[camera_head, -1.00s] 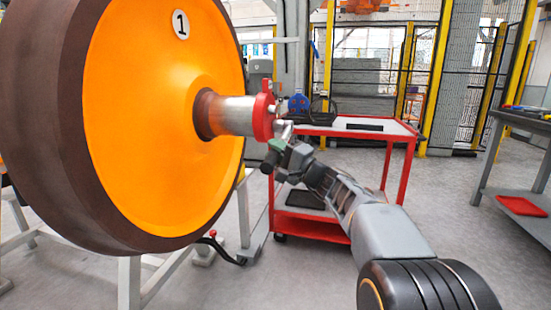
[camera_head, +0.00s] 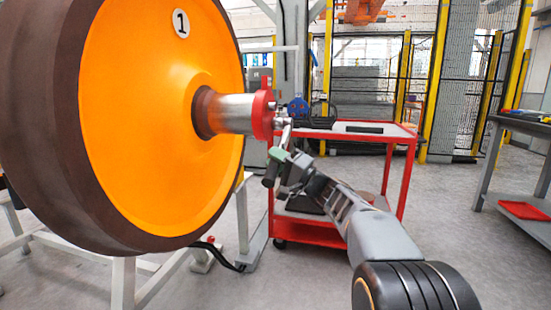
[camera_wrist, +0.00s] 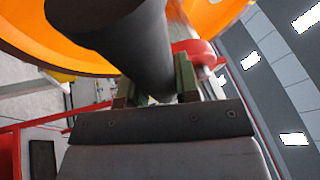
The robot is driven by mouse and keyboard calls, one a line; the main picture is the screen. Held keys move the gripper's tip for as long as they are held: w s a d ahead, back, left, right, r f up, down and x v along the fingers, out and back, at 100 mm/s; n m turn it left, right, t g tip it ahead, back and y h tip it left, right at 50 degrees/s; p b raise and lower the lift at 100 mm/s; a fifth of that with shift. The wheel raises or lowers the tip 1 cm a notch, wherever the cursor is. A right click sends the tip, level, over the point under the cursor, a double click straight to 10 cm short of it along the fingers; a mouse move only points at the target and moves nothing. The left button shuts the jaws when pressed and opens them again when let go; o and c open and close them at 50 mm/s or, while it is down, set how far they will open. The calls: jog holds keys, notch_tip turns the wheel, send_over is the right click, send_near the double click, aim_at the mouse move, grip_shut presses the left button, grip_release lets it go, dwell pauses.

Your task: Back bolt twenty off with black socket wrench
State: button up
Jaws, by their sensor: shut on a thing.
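The orange wheel (camera_head: 150,120) with plate "1" stands at the left, its axle ending in a red flange (camera_head: 263,115). Small bolt heads show at the flange's right face; I cannot read any bolt number. My gripper (camera_head: 277,163) is below and right of the flange, shut on the black socket wrench. In the wrist view the wrench (camera_wrist: 135,40) is a large dark cylinder between the green finger pads, with the red flange (camera_wrist: 195,52) behind it. In the head view a thin metallic part rises from the gripper toward the flange's bolts; I cannot tell whether it touches one.
A red cart (camera_head: 345,140) stands behind my arm, with a blue round item (camera_head: 298,107) and dark tools on top. A grey workbench (camera_head: 525,125) is at the right. White stand legs (camera_head: 123,285) support the wheel. Open floor lies between cart and bench.

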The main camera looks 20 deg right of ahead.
dwell(0.3)
jog(key=shift+w+d+f+n+g+y, duration=0.2)
jog(key=shift+w+f+n+y, duration=0.1)
jog(key=shift+f+n, duration=0.35)
jog(key=shift+w+d+f+n+g+y, duration=0.15)
jog(key=shift+w+f+n+y, duration=0.15)
jog(key=shift+f+n, duration=0.35)
jog(key=shift+w+d+f+n+g+y, duration=0.2)
jog(key=shift+w+f+n+y, duration=0.1)
jog(key=shift+f+n, duration=0.35)
jog(key=shift+r, duration=0.1)
jog(key=r+p, duration=0.1)
jog(key=s+r+m+p, duration=0.1)
jog(key=r+m+t+p, duration=0.1)
jog(key=shift+s+a+r+h, duration=0.1)
jog(key=shift+s+a+h, duration=0.05)
jog(key=shift+a+h, duration=0.25)
jog(key=shift+s+a+r+m, duration=0.15)
jog(key=shift+r+m, duration=0.15)
jog(key=shift+m, duration=0.25)
jog(key=shift+s+m+h+p, duration=0.1)
jog(key=shift+m+h+p, duration=0.2)
jog(key=shift+h+p, duration=0.1)
